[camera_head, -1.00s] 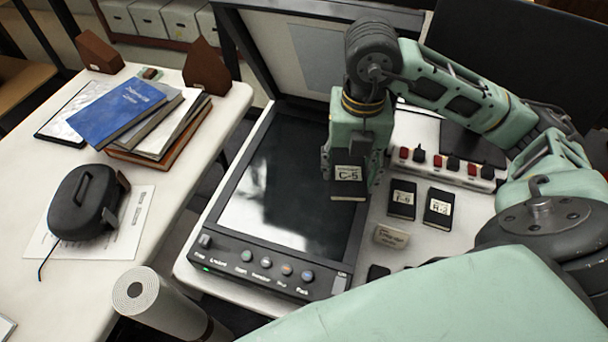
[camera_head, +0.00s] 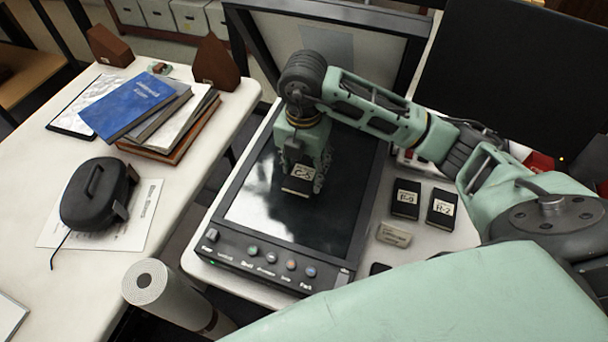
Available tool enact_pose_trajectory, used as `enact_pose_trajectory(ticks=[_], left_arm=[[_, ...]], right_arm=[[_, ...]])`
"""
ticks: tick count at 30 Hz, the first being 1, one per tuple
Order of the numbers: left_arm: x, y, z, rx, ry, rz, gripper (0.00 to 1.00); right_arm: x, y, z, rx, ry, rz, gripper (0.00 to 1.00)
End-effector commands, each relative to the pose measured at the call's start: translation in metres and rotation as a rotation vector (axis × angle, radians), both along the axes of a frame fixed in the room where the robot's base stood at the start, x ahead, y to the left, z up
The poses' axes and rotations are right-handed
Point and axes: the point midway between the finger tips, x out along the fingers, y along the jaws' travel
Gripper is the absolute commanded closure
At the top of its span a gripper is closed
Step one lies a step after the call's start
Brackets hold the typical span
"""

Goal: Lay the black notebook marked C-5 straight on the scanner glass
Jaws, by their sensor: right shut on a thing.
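The black notebook (camera_head: 297,187) with a white C-5 label is in my right gripper (camera_head: 301,172), which is shut on it. The gripper points down over the middle of the scanner glass (camera_head: 270,217). The notebook appears tilted, with its labelled face toward me. I cannot tell whether its lower edge touches the glass. The scanner lid (camera_head: 318,45) stands open at the back. My left gripper is not in view.
Two other small black labelled notebooks, one (camera_head: 405,199) and another (camera_head: 441,208), lie right of the scanner, with a beige tag (camera_head: 394,235) nearby. The button panel (camera_head: 270,261) edges the scanner's front. A rolled mat (camera_head: 167,292) stands front left. Books (camera_head: 127,107) lie on the left table.

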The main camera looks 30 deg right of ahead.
Motion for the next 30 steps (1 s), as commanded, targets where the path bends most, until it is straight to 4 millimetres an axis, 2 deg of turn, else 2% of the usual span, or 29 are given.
enact_pose_trajectory(ticks=[9, 20, 21, 27, 30], left_arm=[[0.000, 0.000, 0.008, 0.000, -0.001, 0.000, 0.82], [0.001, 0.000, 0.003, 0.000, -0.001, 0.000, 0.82], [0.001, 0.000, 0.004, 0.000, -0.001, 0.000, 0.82], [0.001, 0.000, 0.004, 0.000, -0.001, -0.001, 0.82], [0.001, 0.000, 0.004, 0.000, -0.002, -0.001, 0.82]], right_arm=[[-0.001, 0.000, -0.038, 0.001, 0.003, 0.001, 0.76], [-0.001, 0.000, -0.044, -0.001, 0.001, 0.001, 0.76], [-0.001, 0.000, -0.043, 0.000, 0.001, 0.001, 0.45], [-0.001, 0.000, -0.042, 0.000, 0.001, 0.001, 0.29], [-0.001, 0.000, -0.042, 0.000, 0.001, 0.001, 0.29]])
